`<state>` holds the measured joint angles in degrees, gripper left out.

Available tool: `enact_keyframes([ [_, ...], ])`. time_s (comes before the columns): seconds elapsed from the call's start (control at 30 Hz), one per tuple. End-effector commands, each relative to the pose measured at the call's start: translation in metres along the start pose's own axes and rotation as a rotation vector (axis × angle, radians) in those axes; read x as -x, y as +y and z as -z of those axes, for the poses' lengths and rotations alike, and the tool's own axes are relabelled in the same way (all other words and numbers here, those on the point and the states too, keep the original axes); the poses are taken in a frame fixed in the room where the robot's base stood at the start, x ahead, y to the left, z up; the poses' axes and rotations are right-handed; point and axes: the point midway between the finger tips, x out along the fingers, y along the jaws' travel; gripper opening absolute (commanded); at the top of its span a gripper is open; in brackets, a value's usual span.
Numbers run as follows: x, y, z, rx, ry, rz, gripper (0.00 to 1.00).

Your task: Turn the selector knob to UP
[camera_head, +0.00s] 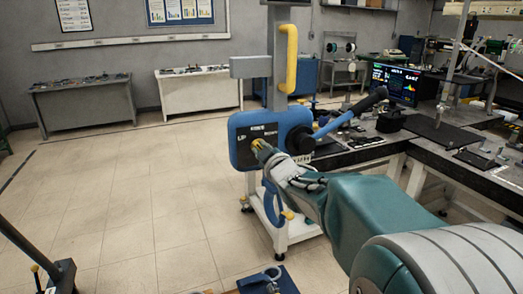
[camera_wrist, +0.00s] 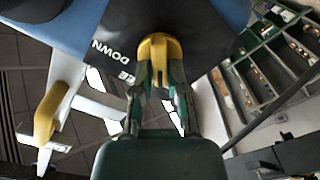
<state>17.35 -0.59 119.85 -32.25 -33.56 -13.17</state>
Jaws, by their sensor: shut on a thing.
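The yellow selector knob (camera_head: 257,145) sits on the dark face of a blue panel (camera_head: 236,158). In the wrist view, the knob (camera_wrist: 158,48) stands out between my gripper's two fingers. My gripper (camera_wrist: 159,78) is shut on it, one finger on each side. In the head view, my gripper (camera_head: 264,152) reaches the knob from the lower right. An UP label (camera_head: 241,138) shows left of the knob. In the wrist view, a DOWN label (camera_wrist: 110,50) and part of another word ending in EE show beside it. Which label the knob points at, I cannot tell.
A yellow upright handle (camera_head: 291,58) rises above the panel. A blue lever with a black grip (camera_head: 372,100) slants up to its right. A cluttered workbench (camera_head: 362,154) stands close on the right. The tiled floor (camera_head: 130,200) on the left is mostly clear.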

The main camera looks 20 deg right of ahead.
Motion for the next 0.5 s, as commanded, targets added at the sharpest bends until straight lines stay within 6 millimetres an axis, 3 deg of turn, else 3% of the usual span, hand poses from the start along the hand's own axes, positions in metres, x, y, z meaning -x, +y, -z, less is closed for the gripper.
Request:
enact_keyframes([
  [0.07, -0.0002, -0.0008, -0.0001, 0.002, 0.0, 0.002, 0.0],
  [0.1, -0.0002, -0.0008, -0.0001, 0.001, 0.0, 0.002, 0.28],
  [0.17, -0.0002, -0.0008, -0.0002, 0.001, 0.0, 0.002, 0.53],
  [0.5, 0.0002, -0.0002, -0.0002, -0.001, -0.001, 0.001, 0.53],
])
